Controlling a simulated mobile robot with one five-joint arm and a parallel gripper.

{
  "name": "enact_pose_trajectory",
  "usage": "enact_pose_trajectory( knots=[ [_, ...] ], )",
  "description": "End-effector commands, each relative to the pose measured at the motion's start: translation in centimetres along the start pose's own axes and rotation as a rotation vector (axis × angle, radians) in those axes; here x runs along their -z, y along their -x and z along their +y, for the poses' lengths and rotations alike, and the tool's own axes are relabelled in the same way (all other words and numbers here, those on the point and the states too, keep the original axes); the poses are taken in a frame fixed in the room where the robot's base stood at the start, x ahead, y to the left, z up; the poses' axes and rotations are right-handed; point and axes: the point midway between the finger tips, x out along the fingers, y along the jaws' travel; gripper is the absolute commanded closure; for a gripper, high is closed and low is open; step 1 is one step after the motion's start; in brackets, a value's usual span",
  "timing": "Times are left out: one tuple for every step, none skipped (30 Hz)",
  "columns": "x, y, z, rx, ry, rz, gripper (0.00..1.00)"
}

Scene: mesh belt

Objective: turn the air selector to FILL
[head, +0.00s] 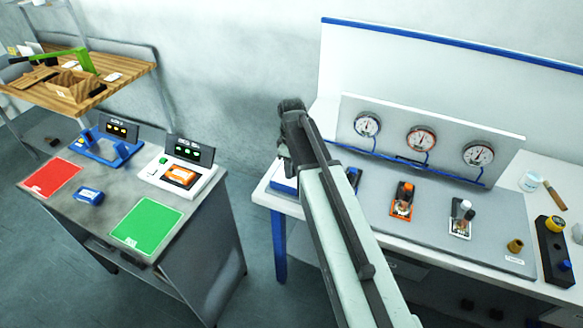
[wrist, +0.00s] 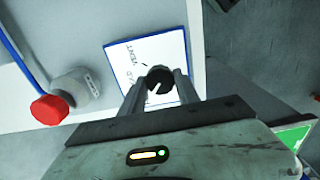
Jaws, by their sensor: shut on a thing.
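The air selector is a round black knob (wrist: 159,79) with a white pointer line, on a white plate with a blue border (wrist: 121,57). Small lettering on the plate appears to include VENT; the other labels are partly hidden or too small to read. The pointer line slants to the lower left in the wrist view. My gripper (wrist: 160,84) has one finger on each side of the knob and is shut on it. In the head view, my gripper (head: 283,158) is at the bench's left end, and my arm hides the knob.
A grey cylinder with a red cap (wrist: 50,109) stands left of the plate in the wrist view. The bench (head: 262,190) carries a panel with round gauges (head: 421,138) and an orange-based fixture (head: 402,200). A separate grey table (head: 110,190) stands left across a floor gap.

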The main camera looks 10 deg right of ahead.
Motion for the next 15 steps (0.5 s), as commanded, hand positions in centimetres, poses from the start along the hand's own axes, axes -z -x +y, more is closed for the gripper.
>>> enact_pose_trajectory(
  knots=[
    [-0.05, -0.01, 0.00, 0.000, 0.001, -0.002, 1.00],
    [-0.05, -0.01, 0.00, 0.000, 0.001, -0.001, 1.00],
    [-0.05, -0.01, 0.00, 0.000, 0.001, -0.001, 0.54],
    [-0.04, -0.01, 0.00, 0.000, 0.000, -0.001, 0.46],
    [-0.04, -0.01, 0.00, 0.000, 0.000, -0.001, 0.41],
    [-0.04, 0.00, 0.00, 0.000, 0.000, -0.001, 0.41],
    [-0.03, 0.00, 0.00, 0.000, 0.000, -0.001, 0.41],
    [-0.03, 0.00, 0.00, 0.000, 0.000, -0.001, 0.41],
    [-0.02, 0.00, 0.00, 0.000, 0.000, -0.001, 0.41],
    [-0.07, 0.00, 0.03, 0.000, -0.001, 0.000, 0.41],
    [-0.09, 0.00, 0.05, 0.000, -0.001, 0.000, 0.41],
    [-0.09, 0.00, 0.06, 0.000, -0.001, 0.000, 0.41],
    [-0.09, 0.01, 0.06, 0.000, -0.002, 0.000, 0.41],
    [-0.09, 0.06, 0.06, 0.000, -0.002, 0.000, 0.41],
    [-0.09, 0.20, 0.06, 0.000, -0.002, 0.000, 0.41]
  ],
)
